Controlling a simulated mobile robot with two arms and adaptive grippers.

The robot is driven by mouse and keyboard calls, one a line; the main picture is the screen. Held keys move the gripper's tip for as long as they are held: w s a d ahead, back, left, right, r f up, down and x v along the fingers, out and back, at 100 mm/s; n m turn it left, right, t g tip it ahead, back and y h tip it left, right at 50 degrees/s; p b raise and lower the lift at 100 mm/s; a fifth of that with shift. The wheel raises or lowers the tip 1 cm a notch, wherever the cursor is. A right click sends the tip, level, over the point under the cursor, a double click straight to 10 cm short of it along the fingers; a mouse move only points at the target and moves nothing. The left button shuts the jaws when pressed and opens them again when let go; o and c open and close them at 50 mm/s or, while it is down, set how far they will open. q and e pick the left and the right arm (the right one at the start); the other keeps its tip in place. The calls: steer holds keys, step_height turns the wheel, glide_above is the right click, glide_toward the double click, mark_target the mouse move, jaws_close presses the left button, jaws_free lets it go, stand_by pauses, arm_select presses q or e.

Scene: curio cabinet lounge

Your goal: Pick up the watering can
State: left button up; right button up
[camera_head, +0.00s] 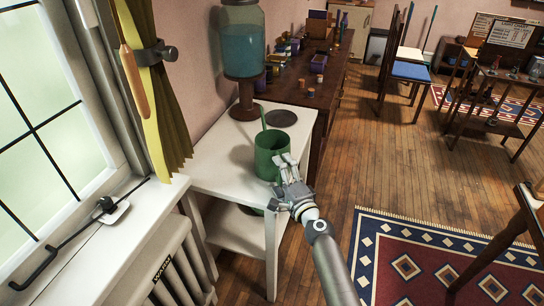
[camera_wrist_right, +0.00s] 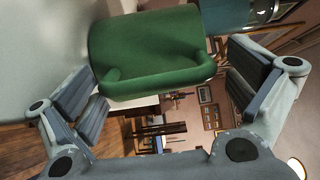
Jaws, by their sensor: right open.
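The green watering can (camera_head: 268,148) stands upright on the white side table (camera_head: 222,165). Its thin spout or handle sticks up at the back left. My right gripper (camera_head: 284,161) is at the can's near right side and covers part of it. In the right wrist view, the can (camera_wrist_right: 150,45) lies ahead between the spread fingers of my right gripper (camera_wrist_right: 165,82), with a gap on each side. The gripper is open and holds nothing. My left gripper is not in view.
A glass dispenser with blue liquid (camera_head: 243,50) stands behind the can, beside a dark round disc (camera_head: 281,118). A long brown table (camera_head: 325,85) with small jars adjoins the white table. A radiator (camera_head: 165,270) and windowsill are at left. Open wooden floor (camera_head: 390,165) lies right.

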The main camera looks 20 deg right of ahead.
steer(key=shift+c, duration=0.3)
steer(key=c, duration=1.2)
steer(key=shift+r, duration=0.15)
steer(key=shift+c, duration=1.3)
